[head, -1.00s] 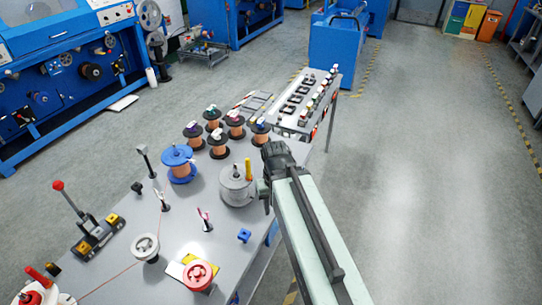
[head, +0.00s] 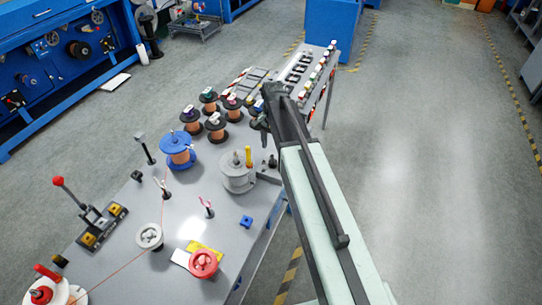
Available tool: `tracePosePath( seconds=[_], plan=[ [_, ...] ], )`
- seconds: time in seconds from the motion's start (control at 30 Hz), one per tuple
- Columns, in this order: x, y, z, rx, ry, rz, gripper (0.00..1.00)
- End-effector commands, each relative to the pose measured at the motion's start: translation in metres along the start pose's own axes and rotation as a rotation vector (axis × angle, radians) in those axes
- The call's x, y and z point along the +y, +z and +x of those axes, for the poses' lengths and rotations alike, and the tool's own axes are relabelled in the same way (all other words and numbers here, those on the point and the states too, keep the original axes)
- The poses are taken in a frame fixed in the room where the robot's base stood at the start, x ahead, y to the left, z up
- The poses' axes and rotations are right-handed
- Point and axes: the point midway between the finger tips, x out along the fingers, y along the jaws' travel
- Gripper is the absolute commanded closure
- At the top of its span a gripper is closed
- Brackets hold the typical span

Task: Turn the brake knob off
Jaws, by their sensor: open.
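My gripper (head: 266,112) is at the far end of my pale arm, over the back right part of the grey workbench (head: 122,210). It is empty, and its fingers are small and partly hidden by the wrist. A lever with a red ball (head: 58,181) rises at the left. I cannot tell for sure which of these is the brake knob, or its setting.
Copper wire spools (head: 215,125), a blue spool (head: 176,148) and a grey canister-like part (head: 238,173) stand near my gripper. A thin wire crosses the bench. Open floor lies to the right.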

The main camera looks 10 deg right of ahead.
Motion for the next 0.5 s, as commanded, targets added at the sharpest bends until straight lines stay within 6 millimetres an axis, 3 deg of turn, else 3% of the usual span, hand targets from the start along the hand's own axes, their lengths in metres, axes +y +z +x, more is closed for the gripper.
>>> tracePosePath(
  seconds=[0.27,0.5],
  plan=[
    [0.001,-0.001,0.014,0.0,0.0,0.012,0.45],
    [0.001,-0.001,0.054,0.0,0.0,0.011,0.45]
  ],
)
